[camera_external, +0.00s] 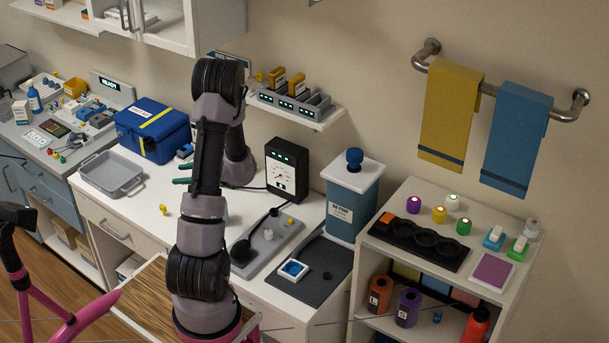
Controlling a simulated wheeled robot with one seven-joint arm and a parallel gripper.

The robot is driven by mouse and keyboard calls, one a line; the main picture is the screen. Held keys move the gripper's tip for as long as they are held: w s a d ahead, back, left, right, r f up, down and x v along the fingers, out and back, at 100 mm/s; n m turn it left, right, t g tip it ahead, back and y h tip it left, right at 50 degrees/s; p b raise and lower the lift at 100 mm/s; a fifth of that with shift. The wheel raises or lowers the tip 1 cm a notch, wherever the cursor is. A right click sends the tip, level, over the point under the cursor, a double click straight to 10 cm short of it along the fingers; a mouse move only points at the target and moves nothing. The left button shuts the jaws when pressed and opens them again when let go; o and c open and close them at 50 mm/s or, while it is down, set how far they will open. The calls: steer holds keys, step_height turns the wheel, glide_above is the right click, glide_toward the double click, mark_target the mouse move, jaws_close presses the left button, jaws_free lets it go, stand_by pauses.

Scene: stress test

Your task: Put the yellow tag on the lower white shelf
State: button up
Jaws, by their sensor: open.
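A small yellow piece (163,210), which looks like the yellow tag, lies on the white counter (140,203) left of my arm. Its exact shape is too small to tell. A white wall shelf (327,122) sits behind and right of my arm, lower than the white shelf (70,22) at the top left. It bears a grey rack with yellow blocks. Another small yellow thing shows at its left end. My arm rises in the middle and bends down over the counter.
A grey tray (112,173) and a blue case (153,130) stand left of my arm. A black meter (287,168), a grey panel (268,240) and a blue canister (350,205) stand to the right. A white shelf unit (410,277) with bottles is at the front right.

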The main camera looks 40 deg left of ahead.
steer(key=a+f+m+t, duration=0.1)
steer(key=a+f+m, duration=0.25)
steer(key=f, duration=0.45)
steer(key=m+t, duration=0.1)
steer(key=m, duration=0.2)
glide_toward(159, 212)
steer(key=a, duration=0.3)
steer(key=shift+s+a+f+n, duration=0.1)
steer(key=shift+s+f+n, duration=0.05)
steer(key=shift+s+n, duration=0.15)
steer(key=shift+t, duration=0.3)
steer(key=shift+a+r+x, duration=0.1)
steer(key=shift+r+x, duration=0.05)
steer(key=shift+x, duration=0.85)
steer(key=shift+a+r+x, duration=0.1)
steer(key=shift+r+x, duration=0.1)
steer(key=shift+x, duration=0.85)
steer(key=shift+a+r+x, duration=0.1)
steer(key=shift+r+x, duration=0.05)
steer(key=shift+x, duration=0.85)
steer(key=shift+w, duration=0.15)
steer(key=shift+c, duration=0.3)
jaws_close()
